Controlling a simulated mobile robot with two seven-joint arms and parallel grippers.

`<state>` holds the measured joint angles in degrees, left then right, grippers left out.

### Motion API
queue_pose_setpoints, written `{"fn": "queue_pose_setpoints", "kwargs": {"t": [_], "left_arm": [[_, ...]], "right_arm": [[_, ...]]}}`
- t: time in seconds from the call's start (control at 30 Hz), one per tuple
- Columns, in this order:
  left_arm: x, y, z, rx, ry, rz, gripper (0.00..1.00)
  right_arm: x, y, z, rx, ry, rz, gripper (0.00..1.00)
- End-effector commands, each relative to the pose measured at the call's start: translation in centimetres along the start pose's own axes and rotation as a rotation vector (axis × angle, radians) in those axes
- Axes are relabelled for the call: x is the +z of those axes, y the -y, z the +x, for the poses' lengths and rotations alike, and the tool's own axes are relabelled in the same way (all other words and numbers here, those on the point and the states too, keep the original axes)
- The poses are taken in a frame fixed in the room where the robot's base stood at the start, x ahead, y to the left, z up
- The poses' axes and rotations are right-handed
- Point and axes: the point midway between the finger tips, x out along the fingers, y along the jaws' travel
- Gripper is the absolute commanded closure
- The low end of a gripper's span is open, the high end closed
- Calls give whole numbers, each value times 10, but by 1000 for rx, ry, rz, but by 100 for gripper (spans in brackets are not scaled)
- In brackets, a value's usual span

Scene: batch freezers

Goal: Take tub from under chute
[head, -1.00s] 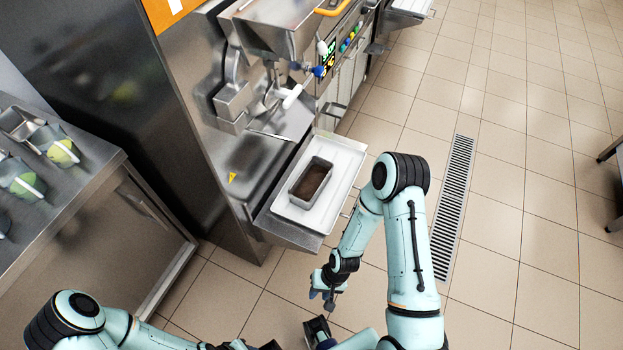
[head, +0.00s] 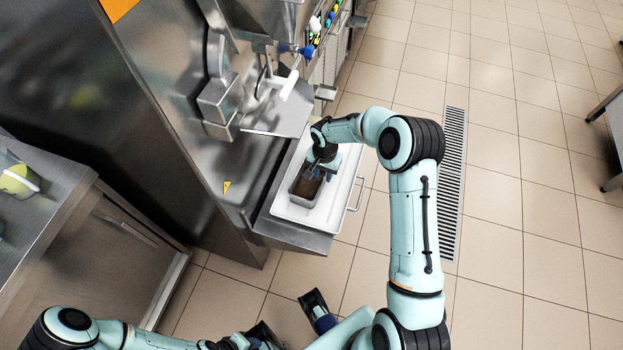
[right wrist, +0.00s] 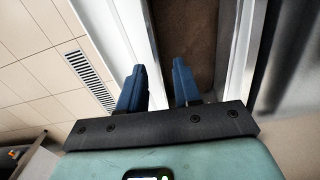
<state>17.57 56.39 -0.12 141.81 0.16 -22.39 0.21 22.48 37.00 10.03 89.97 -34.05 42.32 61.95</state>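The tub (head: 294,196), a metal rectangular container with brown contents, stands on a white tray (head: 283,212) below the machine's metal chute (head: 277,108). My right gripper (head: 314,174) is at the tub's right side, and partly hides it. In the right wrist view the blue fingers (right wrist: 158,88) are apart. One finger is over the brown inside and the other is outside the near wall, with the tub's rim (right wrist: 160,45) running between them. I cannot see contact.
The tray rests on a steel shelf (head: 290,237) fixed to the machine, with a handle (head: 356,194) at its right. A counter (head: 45,200) stands at left. Tiled floor with a drain grate (head: 453,190) is open at right.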

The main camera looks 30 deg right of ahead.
Motion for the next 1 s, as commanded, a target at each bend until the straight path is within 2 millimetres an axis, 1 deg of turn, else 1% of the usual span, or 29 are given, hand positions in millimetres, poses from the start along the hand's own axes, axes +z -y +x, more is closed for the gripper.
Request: {"fn": "queue_pose_setpoints", "kwargs": {"t": [0.03, 0.17, 0.23, 0.4, 0.5, 0.6, 0.8, 0.83, 0.87, 0.9, 0.93, 1.0], "left_arm": [[0, 0, 0, 0, -1, 0, 66], [-1, 0, 0, 0, -2, 0, 66], [-1, 0, 0, 1, -2, 0, 66], [-1, 0, 0, 0, -2, 0, 66], [-1, 0, 1, 1, -3, 0, 66], [-1, 0, 1, 1, -3, 0, 66], [-1, 0, 1, 1, -4, 0, 66], [-1, 0, 1, 1, -4, 0, 66], [-1, 0, 1, 1, -4, 0, 66], [-1, 0, 1, 1, -4, 0, 66], [-1, 0, 1, 1, -4, 0, 66], [-1, 0, 1, 1, -4, 0, 66]], "right_arm": [[0, 0, 6, 0, 1, -1, 67], [0, 0, 13, -1, 1, -1, 67], [-1, -1, 20, 0, 2, 0, 67], [-6, -2, 46, 0, 4, 1, 67], [-6, -2, 58, -1, 2, -1, 67], [-6, -2, 63, -1, 1, 0, 67], [-6, -1, 64, -1, 0, -1, 67], [-6, -1, 64, -1, 0, -1, 70], [-6, -1, 64, -1, 0, -1, 80], [-6, -1, 64, -1, 0, -1, 93], [-6, -1, 64, -2, 0, -1, 100], [-6, -1, 63, -2, 0, -1, 100]]}}
